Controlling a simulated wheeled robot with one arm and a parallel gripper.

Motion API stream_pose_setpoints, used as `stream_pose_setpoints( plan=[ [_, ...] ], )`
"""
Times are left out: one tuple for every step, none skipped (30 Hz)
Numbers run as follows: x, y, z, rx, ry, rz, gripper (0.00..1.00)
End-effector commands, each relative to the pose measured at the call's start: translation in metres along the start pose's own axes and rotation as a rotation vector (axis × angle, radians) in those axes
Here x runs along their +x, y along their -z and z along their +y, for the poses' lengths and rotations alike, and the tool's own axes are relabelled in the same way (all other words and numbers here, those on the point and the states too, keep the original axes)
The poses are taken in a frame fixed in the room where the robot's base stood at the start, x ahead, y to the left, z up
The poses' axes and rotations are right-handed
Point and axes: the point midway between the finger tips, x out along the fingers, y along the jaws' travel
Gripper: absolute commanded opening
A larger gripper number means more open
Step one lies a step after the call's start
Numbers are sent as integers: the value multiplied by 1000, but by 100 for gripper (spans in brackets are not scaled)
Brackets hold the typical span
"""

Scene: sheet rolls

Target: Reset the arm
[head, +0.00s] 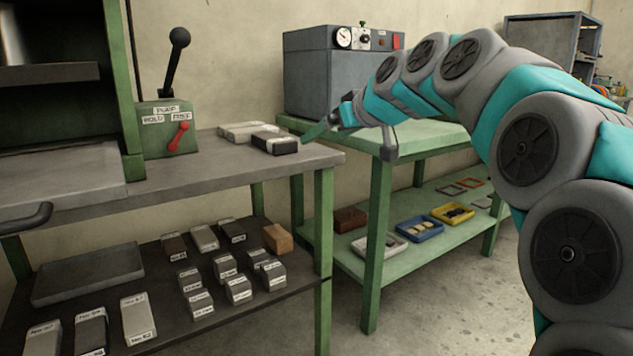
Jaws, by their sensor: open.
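My arm, grey with teal bands, reaches in from the right edge of the head view and bends down to the left. My gripper (347,146) is at its end, in front of the grey box with a gauge and close above the left end of the green table. Its jaws are apart and I see nothing between them. One finger reaches left close to the dark block (276,143) on the workbench; I cannot tell whether they touch. The other points down over the table edge.
The grey workbench (235,165) carries a green lever box (166,128). Labelled blocks fill its lower shelf. The green table (440,136) holds the gauge box (320,70); below are white, blue (420,228) and yellow (453,213) trays. A grey cabinet (545,35) stands behind my arm.

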Motion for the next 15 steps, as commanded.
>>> stream_pose_setpoints(
  plan=[
    [0, 0, 0, 0, 0, 0, 100],
    [0, -1, -1, 1, 1, -4, 100],
    [-2, -6, -3, 7, 2, -18, 100],
    [-2, -9, -4, 10, 3, -27, 100],
    [-2, -12, -6, 14, 4, -36, 100],
    [-3, -17, -8, 19, 5, -48, 100],
    [-4, -20, -9, 24, 6, -57, 100],
    [-4, -24, -10, 29, 7, -67, 100],
    [-4, -30, -13, 35, 9, -82, 100],
    [-5, -35, -15, 40, 10, -95, 100],
    [-6, -40, -17, 46, 12, -108, 100],
    [-7, -47, -20, 54, 13, -126, 100],
    [-8, -52, -22, 60, 13, -141, 100],
    [-10, -58, -24, 65, 13, -155, 100],
    [-12, -66, -27, 74, 13, -176, 100]
  ],
)
